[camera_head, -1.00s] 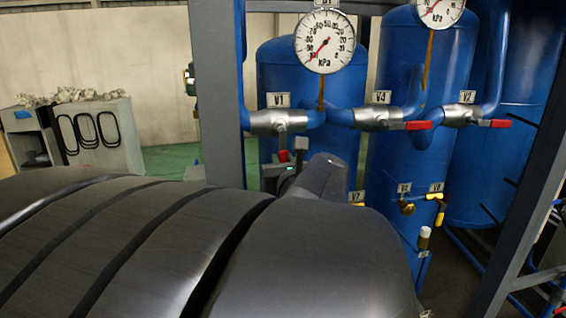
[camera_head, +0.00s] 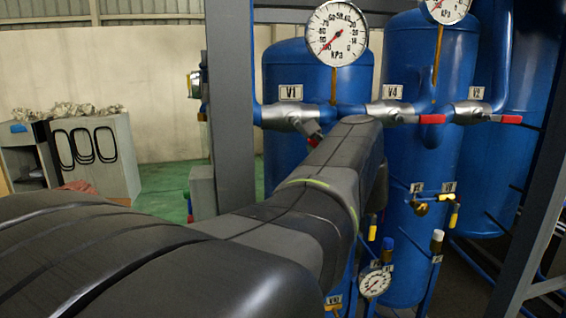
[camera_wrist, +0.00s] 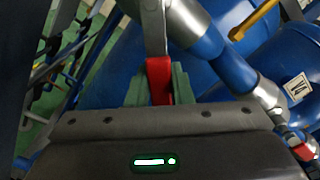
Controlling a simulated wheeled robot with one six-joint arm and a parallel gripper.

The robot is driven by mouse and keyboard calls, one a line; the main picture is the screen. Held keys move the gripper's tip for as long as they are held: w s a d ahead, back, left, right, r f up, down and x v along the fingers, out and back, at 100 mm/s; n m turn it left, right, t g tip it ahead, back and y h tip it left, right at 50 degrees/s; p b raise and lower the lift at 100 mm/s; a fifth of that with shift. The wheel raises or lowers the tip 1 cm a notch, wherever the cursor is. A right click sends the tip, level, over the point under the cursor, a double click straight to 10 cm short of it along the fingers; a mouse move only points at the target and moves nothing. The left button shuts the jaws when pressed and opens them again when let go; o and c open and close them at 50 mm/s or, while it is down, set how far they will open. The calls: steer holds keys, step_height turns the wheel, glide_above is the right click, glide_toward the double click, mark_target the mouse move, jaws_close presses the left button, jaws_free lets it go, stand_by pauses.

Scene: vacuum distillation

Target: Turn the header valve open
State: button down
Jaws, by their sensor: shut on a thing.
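The V1 header valve (camera_head: 290,114) is a silver body in the blue header pipe, under the V1 label, in the head view. Its lever slants down to the right, with a bit of red grip (camera_head: 314,140) showing. In the wrist view the red lever grip (camera_wrist: 159,82) stands between the two grey-green fingers of my gripper (camera_wrist: 159,76), which is shut on it. The lever's silver shank (camera_wrist: 153,28) runs up from the fingers towards the valve. In the head view my arm hides the gripper.
The V4 valve (camera_head: 392,111) is beside V1, its red handle (camera_head: 431,119) pointing right. Another red-handled valve (camera_head: 473,112) is farther right. A pressure gauge (camera_head: 336,33) hangs above. A grey frame post (camera_head: 232,110) stands left of V1. Lower small valves are at right.

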steer(key=n+b, duration=0.1)
steer(key=d+r+n+b, duration=0.1)
steer(key=n, duration=0.1)
steer(key=r+n+b, duration=0.1)
steer(key=shift+w+d, duration=0.15)
steer(key=shift+d, duration=0.1)
steer(key=shift+d+r+n+b, duration=0.15)
steer(key=shift+r+n+b, duration=0.5)
steer(key=shift+n, duration=0.4)
steer(key=shift+d+r+n+b, duration=0.1)
steer(key=shift+r+n+b, duration=0.45)
steer(key=shift+n, duration=0.5)
steer(key=c, duration=1.3)
jaws_free()
steer(key=shift+s+d+b, duration=0.4)
steer(key=shift+s, duration=1.85)
steer(key=shift+s+d+b, duration=0.4)
steer(key=shift+s, duration=1.9)
steer(key=shift+s+d+b, duration=0.4)
steer(key=shift+s, duration=1.85)
steer(key=shift+w, duration=0.1)
